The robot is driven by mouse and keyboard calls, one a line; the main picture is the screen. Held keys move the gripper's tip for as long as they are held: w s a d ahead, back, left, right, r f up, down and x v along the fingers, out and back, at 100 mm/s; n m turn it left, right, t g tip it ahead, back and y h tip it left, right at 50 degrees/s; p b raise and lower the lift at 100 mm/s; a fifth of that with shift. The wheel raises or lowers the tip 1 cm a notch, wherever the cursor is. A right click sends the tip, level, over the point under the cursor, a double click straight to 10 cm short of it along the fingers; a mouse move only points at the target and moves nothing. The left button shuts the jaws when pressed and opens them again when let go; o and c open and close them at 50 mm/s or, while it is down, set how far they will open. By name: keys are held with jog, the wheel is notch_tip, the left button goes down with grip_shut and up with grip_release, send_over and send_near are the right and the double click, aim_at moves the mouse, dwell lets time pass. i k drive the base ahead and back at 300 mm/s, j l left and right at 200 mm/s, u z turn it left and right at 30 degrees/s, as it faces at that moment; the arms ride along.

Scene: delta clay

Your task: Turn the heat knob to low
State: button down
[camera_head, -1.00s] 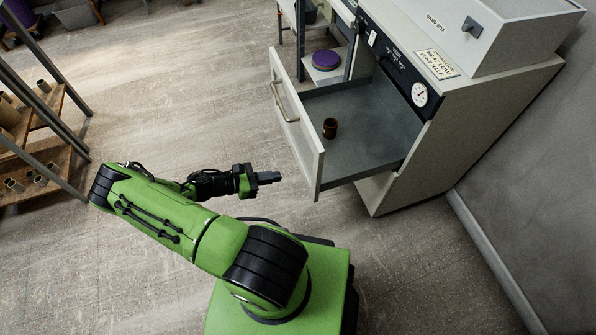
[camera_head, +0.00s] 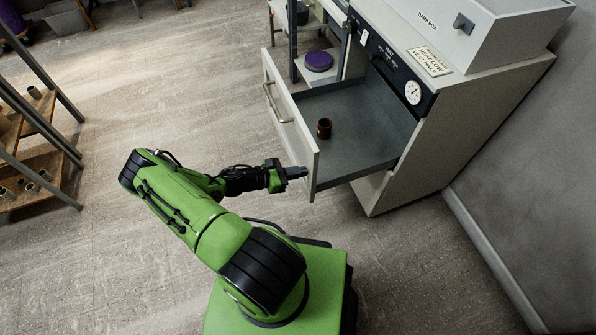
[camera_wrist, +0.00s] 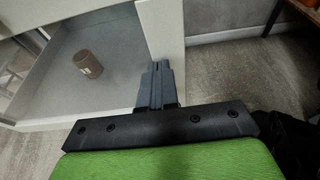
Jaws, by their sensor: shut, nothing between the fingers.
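The heat knob is on or near the dark control panel (camera_head: 385,62) on the front of the grey cabinet, above the open drawer. The knobs on the panel are too small to tell apart or to read their settings. My gripper (camera_head: 296,172) is shut and empty, beside the near end of the drawer front. In the wrist view my gripper (camera_wrist: 160,75) points toward the drawer's pale front edge. The control panel does not show in the wrist view.
The pulled-out drawer (camera_head: 360,150) holds a small brown cup (camera_head: 324,128); the cup also shows in the wrist view (camera_wrist: 88,64). A shelf rack (camera_head: 40,125) stands at left. Floor between is clear.

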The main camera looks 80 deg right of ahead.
aim_at(351, 27)
jog(key=k+l, duration=0.75)
jog(key=k, duration=0.05)
